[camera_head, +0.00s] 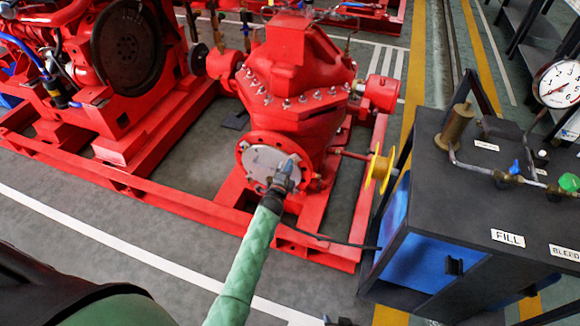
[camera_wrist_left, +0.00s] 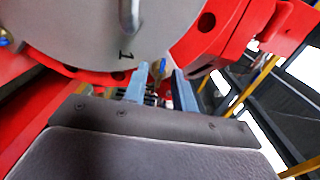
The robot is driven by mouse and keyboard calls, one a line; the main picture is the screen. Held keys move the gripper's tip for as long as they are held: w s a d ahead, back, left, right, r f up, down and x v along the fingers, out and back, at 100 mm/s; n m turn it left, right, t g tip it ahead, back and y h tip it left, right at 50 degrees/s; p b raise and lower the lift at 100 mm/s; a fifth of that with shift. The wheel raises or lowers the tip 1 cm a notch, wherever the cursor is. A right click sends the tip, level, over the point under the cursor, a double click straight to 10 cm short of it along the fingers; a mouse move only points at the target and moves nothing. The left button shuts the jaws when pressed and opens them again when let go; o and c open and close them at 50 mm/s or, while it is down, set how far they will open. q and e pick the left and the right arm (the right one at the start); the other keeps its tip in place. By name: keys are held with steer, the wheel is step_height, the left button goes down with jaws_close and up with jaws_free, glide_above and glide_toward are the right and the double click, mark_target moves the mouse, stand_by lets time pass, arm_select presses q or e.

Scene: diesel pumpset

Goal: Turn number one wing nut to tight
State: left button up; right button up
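A grey round plate (camera_head: 262,163) closes the red flange at the front of the red pump. In the left wrist view the plate (camera_wrist_left: 90,30) fills the top and bears a black "1" (camera_wrist_left: 125,54). My left gripper (camera_head: 287,168) is at the plate's right side. In its wrist view the two fingers (camera_wrist_left: 160,88) stand apart, with the wing nut between their tips and gaps visible. A small dark piece at the head view's bottom edge may be my right gripper.
A grey handle (camera_wrist_left: 130,12) stands on the plate. A yellow wheel (camera_head: 379,170) sits right of the pump. A dark bench (camera_head: 455,215) with a brass cylinder, valves and a gauge (camera_head: 558,84) stands at the right. A red base frame (camera_head: 320,250) surrounds the pump.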

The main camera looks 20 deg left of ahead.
arm_select(q)
steer(key=s, duration=0.6)
steer(key=shift+s, duration=0.25)
arm_select(e)
steer(key=shift+d+f, duration=0.1)
steer(key=shift+f, duration=0.5)
arm_select(q)
steer(key=shift+a, duration=0.1)
arm_select(e)
steer(key=shift+s+f, duration=0.1)
